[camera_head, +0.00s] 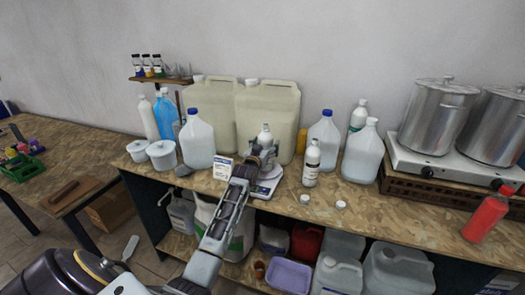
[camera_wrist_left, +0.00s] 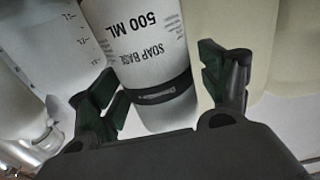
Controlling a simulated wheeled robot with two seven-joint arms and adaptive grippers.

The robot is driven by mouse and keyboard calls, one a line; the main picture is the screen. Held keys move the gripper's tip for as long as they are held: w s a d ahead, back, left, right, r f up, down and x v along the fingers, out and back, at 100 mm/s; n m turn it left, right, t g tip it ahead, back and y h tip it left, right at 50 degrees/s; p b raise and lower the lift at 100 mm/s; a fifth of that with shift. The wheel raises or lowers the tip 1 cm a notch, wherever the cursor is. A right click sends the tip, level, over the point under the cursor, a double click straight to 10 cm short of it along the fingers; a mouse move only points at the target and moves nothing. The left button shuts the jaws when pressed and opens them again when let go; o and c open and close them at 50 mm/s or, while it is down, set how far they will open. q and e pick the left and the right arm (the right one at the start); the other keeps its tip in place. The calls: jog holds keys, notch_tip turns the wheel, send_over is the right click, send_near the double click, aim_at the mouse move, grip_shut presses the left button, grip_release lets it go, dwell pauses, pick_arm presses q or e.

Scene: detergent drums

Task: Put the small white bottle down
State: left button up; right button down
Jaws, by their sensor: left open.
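The small white bottle (camera_head: 265,136) stands upright at the middle of the back bench, apparently on the small scale (camera_head: 267,187); the arm hides its lower part. In the left wrist view the bottle (camera_wrist_left: 138,45) carries the print "SOAP BASE 500 ML" and a dark band. My left gripper (camera_head: 262,155) is at the bottle in the head view. In the left wrist view its two dark green fingers (camera_wrist_left: 163,92) are open, one on each side of the bottle, with a gap visible on the right. My right gripper is not in view.
Large beige canisters (camera_head: 267,108) stand close behind. White jugs (camera_head: 196,140) and (camera_head: 323,140) flank the bottle, and a labelled bottle (camera_head: 311,163) stands just right. A small label card (camera_head: 222,168) and two white caps (camera_head: 305,199) are near the front edge.

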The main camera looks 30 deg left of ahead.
pick_arm(q)
jog(key=shift+r, duration=0.1)
jog(key=b+v, duration=0.1)
jog(key=v, duration=1.1)
dwell(0.4)
jog(key=shift+d, duration=0.1)
dwell(0.6)
